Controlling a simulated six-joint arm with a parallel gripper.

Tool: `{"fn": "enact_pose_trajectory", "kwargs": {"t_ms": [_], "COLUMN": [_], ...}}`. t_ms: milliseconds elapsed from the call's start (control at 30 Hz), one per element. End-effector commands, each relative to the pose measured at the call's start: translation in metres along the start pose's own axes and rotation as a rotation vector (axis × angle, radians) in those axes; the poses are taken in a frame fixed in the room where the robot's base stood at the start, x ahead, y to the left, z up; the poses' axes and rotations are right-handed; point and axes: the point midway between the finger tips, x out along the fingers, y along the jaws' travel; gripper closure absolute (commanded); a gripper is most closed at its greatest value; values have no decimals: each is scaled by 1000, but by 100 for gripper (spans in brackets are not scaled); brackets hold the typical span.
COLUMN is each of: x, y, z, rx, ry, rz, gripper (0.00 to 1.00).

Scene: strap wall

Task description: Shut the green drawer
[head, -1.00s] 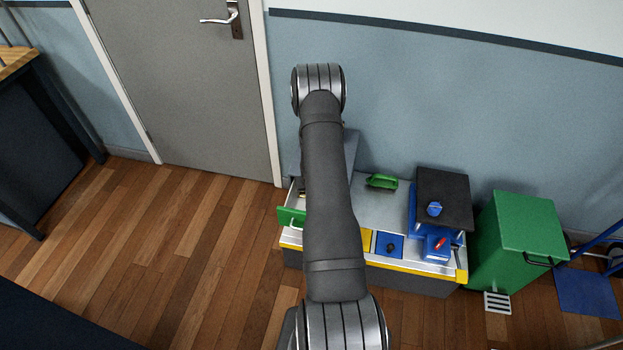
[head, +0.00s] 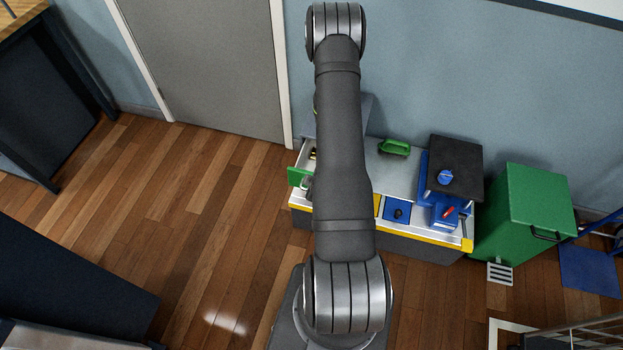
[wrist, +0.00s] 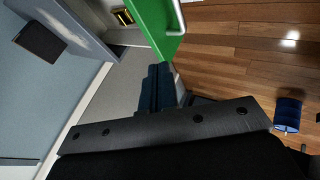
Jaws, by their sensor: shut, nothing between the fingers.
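The green drawer (head: 298,177) stands open at the left end of the low workbench. Its inside and a small yellow and black thing in it show in the head view. In the wrist view the drawer's green front (wrist: 150,27) is at the top, with a pale bar handle (wrist: 178,16) on its right side. My gripper (wrist: 158,72) is shut and empty, its fingertips close to the lower edge of the green front. I cannot tell whether they touch it. In the head view my arm hides the gripper and part of the drawer.
The workbench (head: 400,172) carries a green-handled thing (head: 394,148), a blue panel with a black knob (head: 398,211) and a blue stand with a dark top (head: 455,165). A green bin (head: 525,212) stands to its right. The floor (head: 215,205) left of the drawer is clear.

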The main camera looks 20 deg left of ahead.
Motion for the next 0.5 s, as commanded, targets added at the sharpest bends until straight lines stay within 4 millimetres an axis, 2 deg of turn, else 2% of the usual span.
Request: {"fn": "enact_pose_trajectory", "kwargs": {"t_ms": [100,233,367,500], "x": [-18,-22,-9,17], "y": [-18,-25,-27,-29], "z": [8,10,9,8], "rx": [74,102,102,102], "ry": [22,33,34,33], "rz": [-55,-78,-80,-80], "gripper": [100,100,100,100]}}
